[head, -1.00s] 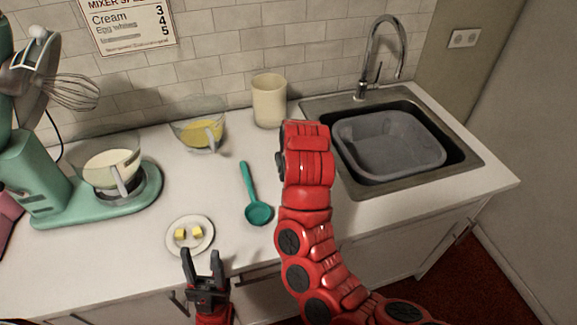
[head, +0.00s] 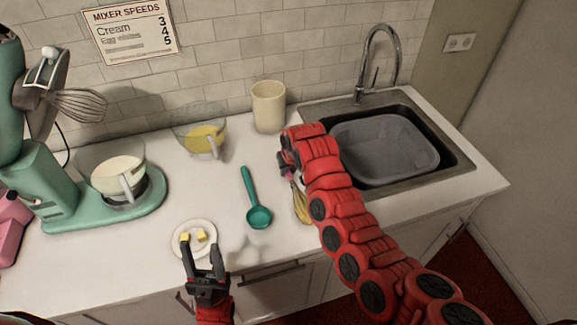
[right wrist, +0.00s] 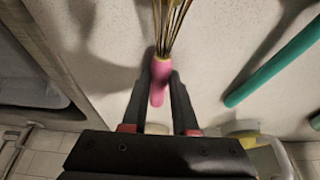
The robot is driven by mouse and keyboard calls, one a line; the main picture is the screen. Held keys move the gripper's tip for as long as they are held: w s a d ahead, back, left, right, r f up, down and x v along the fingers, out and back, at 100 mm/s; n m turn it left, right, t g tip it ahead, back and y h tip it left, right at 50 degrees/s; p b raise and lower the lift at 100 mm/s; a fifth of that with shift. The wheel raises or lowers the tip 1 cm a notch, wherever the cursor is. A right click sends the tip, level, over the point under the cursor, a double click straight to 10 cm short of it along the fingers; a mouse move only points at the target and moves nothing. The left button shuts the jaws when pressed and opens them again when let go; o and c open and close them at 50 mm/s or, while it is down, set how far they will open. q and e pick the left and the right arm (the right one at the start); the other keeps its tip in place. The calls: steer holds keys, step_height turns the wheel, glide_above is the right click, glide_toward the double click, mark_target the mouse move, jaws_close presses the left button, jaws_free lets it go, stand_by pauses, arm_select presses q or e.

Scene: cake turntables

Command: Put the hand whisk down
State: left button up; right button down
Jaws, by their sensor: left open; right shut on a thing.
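The hand whisk has a pink handle (right wrist: 158,82) and thin wire loops (right wrist: 170,25) in the right wrist view. In the head view its yellowish wires (head: 302,204) show beside my right arm, over the counter right of the teal spoon. My right gripper (right wrist: 163,92) is shut on the pink handle. In the head view my right gripper (head: 285,168) is partly hidden by my arm. I cannot tell whether the whisk touches the counter. My left gripper (head: 203,252) is open and empty at the counter's front edge, just below the small plate.
A teal spoon (head: 248,184) lies left of the whisk. A plate (head: 181,243) with butter pieces, a glass bowl of yellow liquid (head: 203,141), a cream crock (head: 268,106) and a green mixer (head: 45,195) stand on the counter (head: 135,235). The sink (head: 455,165) is right.

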mark_target(292, 180)
steer(key=shift+f, duration=0.1)
steer(key=shift+f, duration=0.15)
steer(key=c, duration=0.7)
jaws_free()
steer(key=shift+r, duration=0.25)
steer(key=shift+s+r+b, duration=0.1)
steer(key=shift+r+b, duration=0.25)
steer(key=shift+r, duration=0.15)
steer(key=shift+b+v, duration=1.3)
steer(key=shift+v, duration=4.2)
